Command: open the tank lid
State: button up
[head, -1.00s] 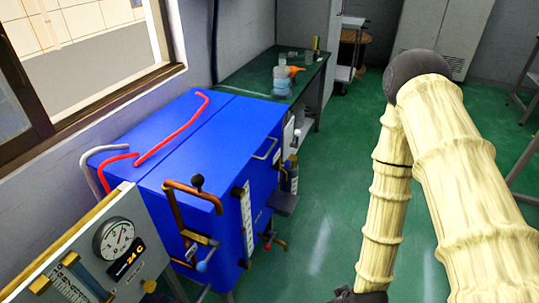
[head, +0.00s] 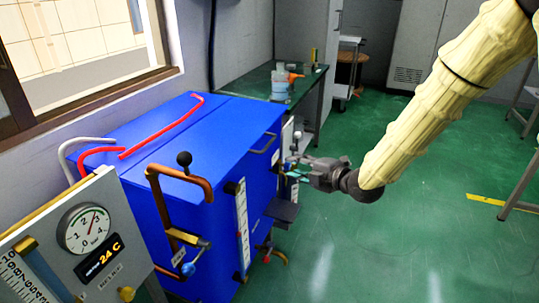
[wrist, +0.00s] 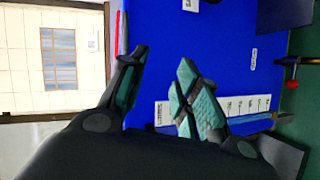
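The blue tank (head: 208,215) stands by the window wall, its flat blue lid (head: 225,130) shut on top. A dark bar handle (head: 264,143) sits near the lid's front edge. My gripper (head: 292,168) is right of and a little below this handle in the head view, in front of the tank's right end. In the wrist view my gripper (wrist: 163,78) is open, its two fingers apart with nothing between them. The tank's blue surface (wrist: 215,50) shows sideways beyond the fingers. I cannot make out the lid handle there.
A copper pipe (head: 160,205) with a black knob and a white scale (head: 243,225) stand on the tank's front. Red pipes (head: 160,128) cross its top. A gauge panel (head: 75,240) is at lower left. The green floor (head: 400,240) on the right is clear.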

aim_at(269, 144)
notch_tip(269, 144, up, 4)
jog(key=w+a+r+n+y+b, duration=0.1)
jog(key=n, duration=0.2)
jog(key=x, duration=1.1)
jog(key=shift+w+d+b, duration=0.1)
jog(key=shift+w+b, duration=0.05)
jog(key=shift+b, duration=0.2)
grip_shut()
